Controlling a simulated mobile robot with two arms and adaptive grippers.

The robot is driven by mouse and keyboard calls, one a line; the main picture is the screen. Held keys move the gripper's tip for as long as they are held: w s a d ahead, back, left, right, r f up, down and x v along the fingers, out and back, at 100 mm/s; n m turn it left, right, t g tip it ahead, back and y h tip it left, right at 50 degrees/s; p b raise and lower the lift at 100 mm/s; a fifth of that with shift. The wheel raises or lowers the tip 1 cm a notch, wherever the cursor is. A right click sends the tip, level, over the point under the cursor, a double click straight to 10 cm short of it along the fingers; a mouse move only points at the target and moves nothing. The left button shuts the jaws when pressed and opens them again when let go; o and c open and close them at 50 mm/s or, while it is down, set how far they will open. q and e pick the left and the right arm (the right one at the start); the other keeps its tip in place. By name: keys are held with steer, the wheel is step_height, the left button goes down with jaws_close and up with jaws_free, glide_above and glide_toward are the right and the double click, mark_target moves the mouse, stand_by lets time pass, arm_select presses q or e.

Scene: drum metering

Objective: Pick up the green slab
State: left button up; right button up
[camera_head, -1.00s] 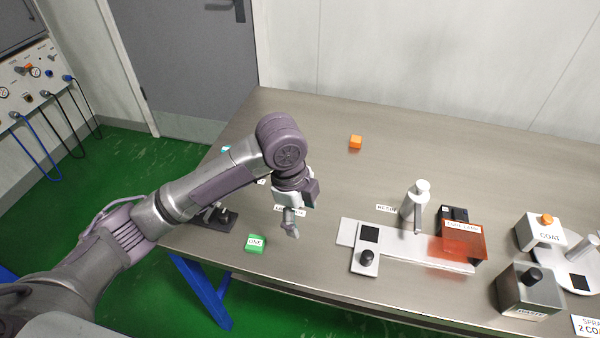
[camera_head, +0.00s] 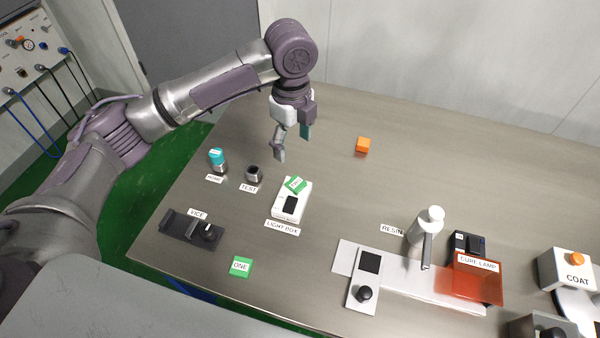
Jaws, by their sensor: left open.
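A green slab marked ONE (camera_head: 240,267) lies flat on the bench near its front edge. A second small green piece with a white label (camera_head: 295,185) lies tilted on top of the white light box (camera_head: 280,205). My left gripper (camera_head: 292,146) is open and points down above the bench, behind the light box and well apart from the slab marked ONE. One finger is grey, the other shows a teal face. Nothing shows between the fingers. My right gripper is not in view.
A black vice (camera_head: 190,230), a teal-topped holder (camera_head: 217,160) and a dark cup (camera_head: 254,174) stand at left. An orange cube (camera_head: 363,145) sits at the back. A resin bottle (camera_head: 428,225) and cure lamp (camera_head: 468,245) stand at right. The bench's middle is clear.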

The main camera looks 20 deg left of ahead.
arm_select(q)
glide_toward(292, 180)
steer(key=shift+s+d+f, duration=0.25)
steer(key=shift+s+f, duration=0.2)
steer(key=shift+s, duration=0.15)
steer(key=shift+w+f+p, duration=0.2)
steer(key=shift+f+p, duration=0.1)
steer(key=shift+f, duration=1.05)
steer(key=f, duration=0.2)
steer(key=f+p, duration=0.1)
steer(key=f, duration=0.1)
steer(key=shift+w+a, duration=0.15)
steer(key=shift+w, duration=0.2)
steer(key=shift+f, duration=0.6)
steer(key=shift+c, duration=1.1)
steer(key=c, duration=0.9)
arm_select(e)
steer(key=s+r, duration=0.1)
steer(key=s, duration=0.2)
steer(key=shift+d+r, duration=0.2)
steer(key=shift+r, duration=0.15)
